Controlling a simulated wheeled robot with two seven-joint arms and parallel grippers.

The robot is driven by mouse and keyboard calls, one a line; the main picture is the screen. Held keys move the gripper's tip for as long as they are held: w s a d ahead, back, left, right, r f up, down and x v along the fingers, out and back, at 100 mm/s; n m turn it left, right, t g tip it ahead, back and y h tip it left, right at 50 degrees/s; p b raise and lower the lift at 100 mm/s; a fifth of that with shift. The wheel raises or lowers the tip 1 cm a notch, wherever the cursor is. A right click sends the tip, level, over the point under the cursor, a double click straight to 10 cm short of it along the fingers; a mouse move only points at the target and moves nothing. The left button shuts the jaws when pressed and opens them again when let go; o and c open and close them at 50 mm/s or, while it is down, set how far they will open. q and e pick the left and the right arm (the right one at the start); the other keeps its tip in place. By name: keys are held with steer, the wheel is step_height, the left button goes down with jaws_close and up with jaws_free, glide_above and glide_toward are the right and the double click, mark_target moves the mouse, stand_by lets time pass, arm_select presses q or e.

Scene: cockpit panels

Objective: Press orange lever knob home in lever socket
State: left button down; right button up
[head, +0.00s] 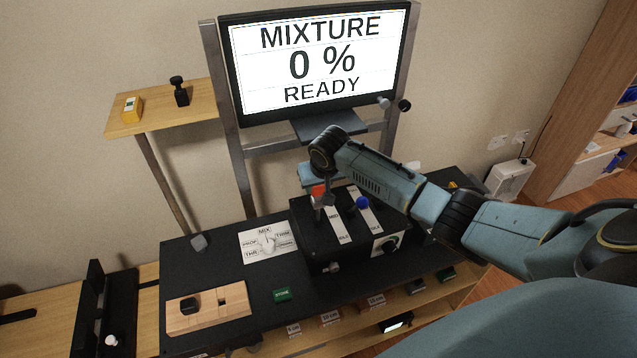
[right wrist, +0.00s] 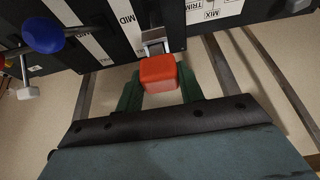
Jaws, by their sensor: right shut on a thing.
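The orange lever knob (right wrist: 158,74) sits between the two dark green fingers of my right gripper (right wrist: 159,92), which is shut on it. A silver lever socket (right wrist: 153,46) shows just beyond the knob, at the slot marked MID on the black panel. The knob appears lined up with the socket; I cannot tell how deep it is seated. In the head view the orange knob (head: 318,190) shows on the black lever box (head: 310,235), partly covered by my right gripper (head: 324,196). My left gripper is not in view.
A lever with a blue knob (head: 362,203) stands right beside the gripped one. A screen (head: 315,62) reading MIXTURE 0 % READY is behind.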

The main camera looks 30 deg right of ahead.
steer(key=shift+f+b, duration=0.3)
steer(key=shift+f, duration=0.6)
steer(key=o, duration=1)
steer(key=v, duration=1.3)
steer(key=shift+r, duration=0.2)
